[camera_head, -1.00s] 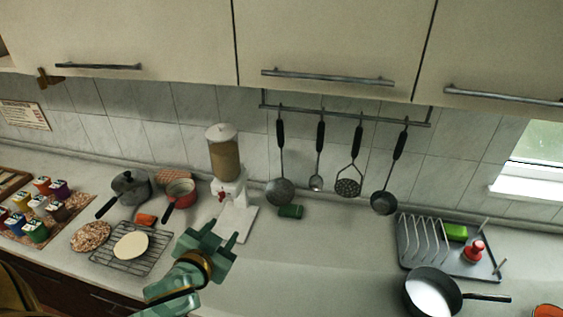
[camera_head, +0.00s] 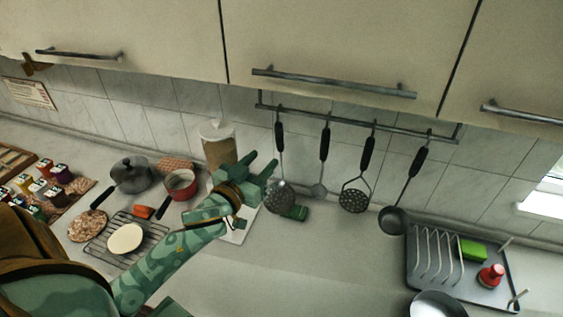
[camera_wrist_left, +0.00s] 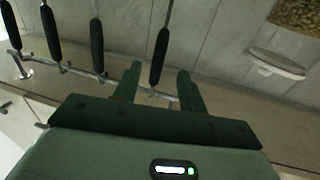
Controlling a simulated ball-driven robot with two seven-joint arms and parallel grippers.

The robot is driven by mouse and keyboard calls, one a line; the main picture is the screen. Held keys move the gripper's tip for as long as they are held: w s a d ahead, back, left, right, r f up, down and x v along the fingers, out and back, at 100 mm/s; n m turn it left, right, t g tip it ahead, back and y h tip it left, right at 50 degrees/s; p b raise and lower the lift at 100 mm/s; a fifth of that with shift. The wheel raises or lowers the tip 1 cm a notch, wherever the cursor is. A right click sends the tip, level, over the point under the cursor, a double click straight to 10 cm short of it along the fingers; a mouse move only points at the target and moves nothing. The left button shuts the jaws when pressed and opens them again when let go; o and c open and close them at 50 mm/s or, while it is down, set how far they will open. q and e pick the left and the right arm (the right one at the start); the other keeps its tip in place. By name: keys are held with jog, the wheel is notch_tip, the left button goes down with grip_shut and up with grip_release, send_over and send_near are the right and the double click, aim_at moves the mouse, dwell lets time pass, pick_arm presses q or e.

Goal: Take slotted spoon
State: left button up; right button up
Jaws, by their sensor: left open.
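The slotted spoon (camera_head: 279,199) hangs leftmost on the wall rail, with a black handle, thin shaft and round perforated head. My left gripper (camera_head: 261,163) is open and empty, in front of the wall just left of the spoon's shaft in the head view. In the left wrist view, the spoon's black handle (camera_wrist_left: 160,56) appears between the two open fingers (camera_wrist_left: 160,74), farther off toward the wall. I cannot tell how large the gap is. The fingers do not hold it. My right gripper is not in view.
The rail (camera_head: 350,122) also holds a small spoon (camera_head: 319,190), a masher (camera_head: 355,200) and a ladle (camera_head: 393,220). A dispenser (camera_head: 218,145) stands close behind my left gripper. A dish rack (camera_head: 440,262) is at right.

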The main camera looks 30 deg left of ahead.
aim_at(278, 143)
pick_arm(q)
jog(key=w, duration=0.5)
jog(key=shift+w+a+p, duration=0.15)
jog(key=shift+w+p, duration=0.15)
jog(key=shift+w, duration=0.1)
jog(key=shift+w+f, duration=0.1)
jog(key=shift+w, duration=0.45)
jog(key=w+p, duration=0.1)
jog(key=w, duration=0.3)
jog(key=shift+w+a, duration=0.1)
jog(key=shift+w, duration=0.3)
jog(key=shift+s+r, duration=0.1)
jog(key=shift+r, duration=0.1)
jog(key=shift+c, duration=0.6)
grip_shut()
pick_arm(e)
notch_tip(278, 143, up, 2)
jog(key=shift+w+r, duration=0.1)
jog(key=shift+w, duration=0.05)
